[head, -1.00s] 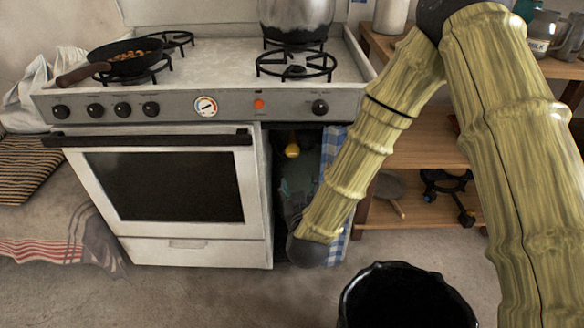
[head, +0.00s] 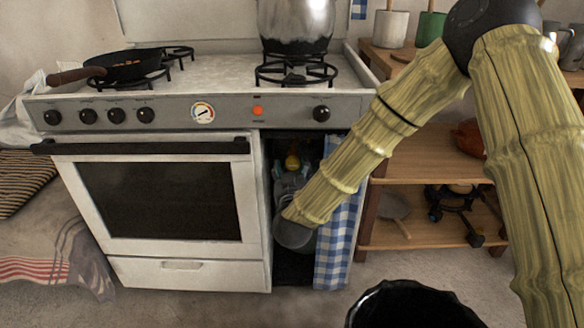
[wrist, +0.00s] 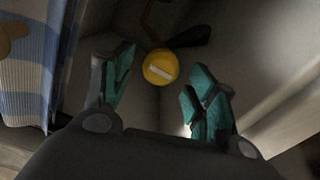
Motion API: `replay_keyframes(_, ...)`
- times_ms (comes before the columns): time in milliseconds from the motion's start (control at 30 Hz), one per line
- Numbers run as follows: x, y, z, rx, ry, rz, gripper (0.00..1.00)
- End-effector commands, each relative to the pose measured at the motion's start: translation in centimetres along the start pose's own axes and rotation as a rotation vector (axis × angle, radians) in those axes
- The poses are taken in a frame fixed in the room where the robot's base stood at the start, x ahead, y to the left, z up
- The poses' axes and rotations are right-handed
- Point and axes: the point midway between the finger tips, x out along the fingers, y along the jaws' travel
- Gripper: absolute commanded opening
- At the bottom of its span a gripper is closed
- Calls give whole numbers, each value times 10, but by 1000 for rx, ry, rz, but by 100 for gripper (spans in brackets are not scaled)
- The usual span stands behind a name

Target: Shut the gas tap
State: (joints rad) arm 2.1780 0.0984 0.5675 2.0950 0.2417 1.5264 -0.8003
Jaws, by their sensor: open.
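The gas tap shows as a yellow knob (head: 292,161) inside the dark open compartment to the right of the oven. In the wrist view the yellow knob (wrist: 160,67) is round, with a pale bar across its face, and a brown pipe runs above it. My gripper (wrist: 160,97) is open, its teal-padded fingers on either side of the line to the knob. It looks short of the knob, with nothing between the fingers. In the head view my gripper (head: 291,180) is inside the compartment, just below the knob and partly hidden by my wrist.
A blue checked curtain (head: 338,228) hangs at the compartment's right edge. The white oven (head: 182,265) borders it on the left. A black pan (head: 122,70) and a metal pot (head: 296,25) stand on the stove. A wooden shelf (head: 425,168) is at right, and a black bin (head: 415,305) in front.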

Motion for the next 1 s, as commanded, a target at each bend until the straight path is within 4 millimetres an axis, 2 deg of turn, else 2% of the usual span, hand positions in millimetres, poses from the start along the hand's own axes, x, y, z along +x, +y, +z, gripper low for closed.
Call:
replay_keyframes(100,15,0,2,2,0,1,58)
replay_keyframes(233,25,0,1,1,0,1,58)
replay_keyframes(633,30,0,0,0,0,-1,58)
replay_keyframes(867,30,0,0,0,0,-1,16)
replay_keyframes(900,30,0,0,0,0,-1,12)
replay_keyframes(1000,30,0,0,1,0,-1,12)
